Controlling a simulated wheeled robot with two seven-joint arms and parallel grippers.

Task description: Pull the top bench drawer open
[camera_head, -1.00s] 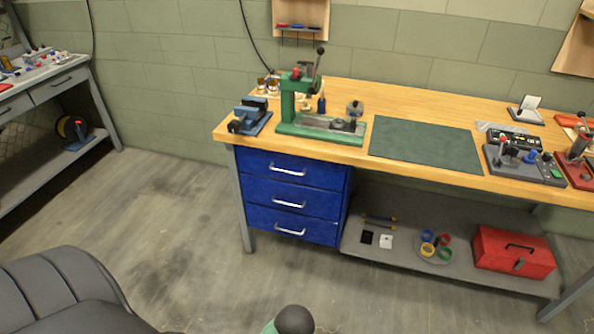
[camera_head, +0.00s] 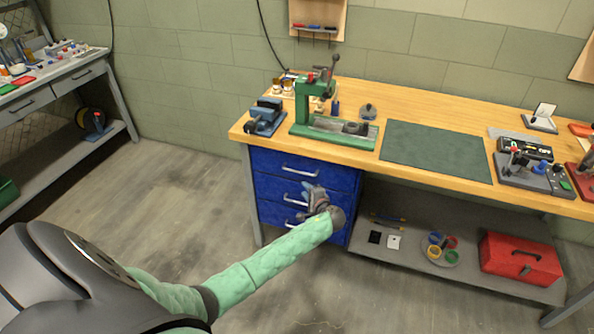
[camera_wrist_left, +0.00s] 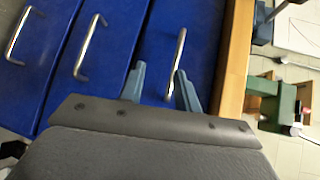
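The blue top bench drawer (camera_head: 272,161) is closed, flush above two more blue drawers. Its silver bar handle (camera_head: 300,173) shows clear of my arm. In the left wrist view, turned on its side, that handle (camera_wrist_left: 177,52) lies ahead of the fingertips, nearer the right-hand finger. My left gripper (camera_head: 309,188) is in front of the drawer stack, lower than the top handle in the picture, and hides part of the middle and bottom drawers. In the left wrist view its two blue-grey fingers (camera_wrist_left: 160,80) are apart with nothing between them. My right gripper is out of view.
The wooden bench top (camera_head: 440,120) overhangs the drawers and carries a green press (camera_head: 325,115) and a blue vise (camera_head: 265,116). A lower shelf with a red toolbox (camera_head: 520,260) is to the right. The floor left of the drawers is clear.

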